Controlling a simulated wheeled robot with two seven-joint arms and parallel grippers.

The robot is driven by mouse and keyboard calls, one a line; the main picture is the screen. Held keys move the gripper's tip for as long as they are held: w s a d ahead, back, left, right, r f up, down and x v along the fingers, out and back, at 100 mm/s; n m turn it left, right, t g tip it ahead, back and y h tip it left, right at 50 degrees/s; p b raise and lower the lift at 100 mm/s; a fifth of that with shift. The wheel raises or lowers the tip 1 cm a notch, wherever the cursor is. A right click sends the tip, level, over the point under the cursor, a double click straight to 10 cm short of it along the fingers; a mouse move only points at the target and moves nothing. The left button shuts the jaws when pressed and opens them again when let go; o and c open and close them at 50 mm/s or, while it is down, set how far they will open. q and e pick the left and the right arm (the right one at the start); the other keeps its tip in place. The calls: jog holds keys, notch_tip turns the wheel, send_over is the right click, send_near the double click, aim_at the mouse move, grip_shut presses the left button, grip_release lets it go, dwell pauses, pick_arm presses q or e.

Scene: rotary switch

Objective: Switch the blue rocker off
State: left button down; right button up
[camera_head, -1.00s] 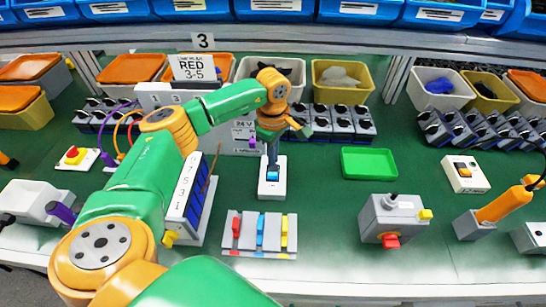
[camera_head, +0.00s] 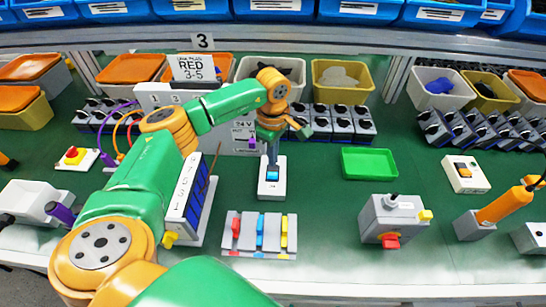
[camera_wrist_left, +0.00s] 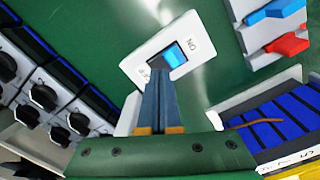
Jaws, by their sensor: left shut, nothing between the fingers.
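The blue rocker (camera_head: 272,175) sits in a white switch plate (camera_head: 272,190) on the green bench, near the middle of the head view. In the left wrist view the rocker (camera_wrist_left: 174,56) shows in a dark frame, with "ON" printed at the plate's right end; the label at the other end is partly hidden. My left gripper (camera_head: 272,160) is shut and empty, pointing down at the rocker. In the left wrist view its fingertips (camera_wrist_left: 158,82) lie over the rocker's near left edge; whether they touch cannot be told. My right gripper is not in view.
A block with red, blue and yellow levers (camera_head: 260,232) stands in front of the switch. A blue-striped unit (camera_head: 190,200) is close on its left. A green tray (camera_head: 368,163) and a grey box with a red knob (camera_head: 392,218) are on the right.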

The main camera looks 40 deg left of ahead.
pick_arm(q)
jog(key=shift+f+b, duration=0.8)
jog(key=shift+f, duration=0.2)
dwell(0.8)
jog(key=shift+s, duration=0.1)
notch_tip(320, 180, up, 7)
jog(key=p, duration=0.6)
jog(key=shift+r, duration=0.15)
